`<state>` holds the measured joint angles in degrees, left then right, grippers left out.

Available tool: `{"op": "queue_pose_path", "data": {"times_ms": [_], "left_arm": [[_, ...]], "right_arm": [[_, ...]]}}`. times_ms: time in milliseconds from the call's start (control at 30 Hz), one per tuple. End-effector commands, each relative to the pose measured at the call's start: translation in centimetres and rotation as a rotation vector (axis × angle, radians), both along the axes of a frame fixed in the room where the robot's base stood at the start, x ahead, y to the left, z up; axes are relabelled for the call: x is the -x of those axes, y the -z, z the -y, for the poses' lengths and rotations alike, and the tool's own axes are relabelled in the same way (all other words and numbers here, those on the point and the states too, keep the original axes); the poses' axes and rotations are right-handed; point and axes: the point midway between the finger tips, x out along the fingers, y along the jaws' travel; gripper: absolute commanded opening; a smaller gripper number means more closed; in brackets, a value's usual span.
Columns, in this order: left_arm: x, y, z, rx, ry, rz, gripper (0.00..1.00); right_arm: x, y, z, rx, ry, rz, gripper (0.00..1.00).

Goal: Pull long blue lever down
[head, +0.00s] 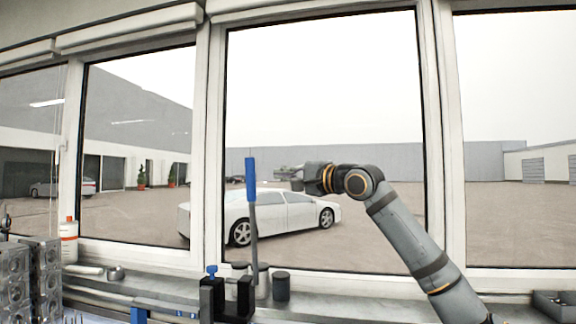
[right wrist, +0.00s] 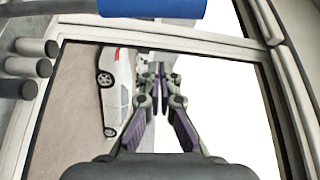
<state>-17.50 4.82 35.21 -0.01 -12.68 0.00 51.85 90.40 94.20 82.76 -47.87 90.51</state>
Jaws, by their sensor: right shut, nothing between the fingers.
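The long lever stands upright near the window, with a blue handle (head: 250,180) on a thin grey rod and its foot at a black clamp-like base (head: 228,298). In the right wrist view the blue handle (right wrist: 153,8) crosses the top edge, partly cut off, beyond my fingertips. My right gripper (head: 278,175) is just right of the handle in the head view, at about the height of its lower part. Its fingers (right wrist: 160,72) are shut and empty, and a gap shows between them and the handle. My left gripper is not in view.
A small blue knob (head: 212,270) sits left of the lever's foot. Dark-lidded cylinders (head: 281,287) stand on the sill to its right. Engine blocks (head: 32,275) and a white bottle (head: 68,240) are at the left. A dark tray (head: 555,303) is at the far right.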

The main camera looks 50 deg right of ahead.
Motion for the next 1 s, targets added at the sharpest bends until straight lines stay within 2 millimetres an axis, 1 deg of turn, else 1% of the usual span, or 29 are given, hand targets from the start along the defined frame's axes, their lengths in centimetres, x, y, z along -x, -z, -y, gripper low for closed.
{"op": "queue_pose_path", "data": {"times_ms": [33,200,267,300,400,500,600,1000], "left_arm": [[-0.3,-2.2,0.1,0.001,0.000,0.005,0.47],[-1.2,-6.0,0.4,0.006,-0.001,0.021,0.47],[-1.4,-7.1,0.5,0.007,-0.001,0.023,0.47],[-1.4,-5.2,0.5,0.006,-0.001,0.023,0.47],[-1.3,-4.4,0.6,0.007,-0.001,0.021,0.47],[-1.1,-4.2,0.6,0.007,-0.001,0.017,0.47],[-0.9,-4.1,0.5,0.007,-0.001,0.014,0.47],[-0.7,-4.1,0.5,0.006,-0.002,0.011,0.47]], "right_arm": [[-1.2,-1.1,0.0,-0.002,-0.001,-0.005,0.00],[-4.8,-1.5,0.2,-0.003,-0.003,-0.003,0.00],[-5.8,-1.5,0.2,-0.002,-0.003,-0.003,0.00],[-5.3,-0.1,-0.6,0.006,0.001,-0.001,0.00],[-4.8,0.2,-2.0,0.007,0.001,0.000,0.00],[-4.6,0.2,-3.0,0.004,0.000,0.000,0.00],[-4.4,0.2,-3.4,0.003,0.000,0.000,0.00],[-4.4,0.1,-3.6,0.003,0.000,0.002,0.00]]}}
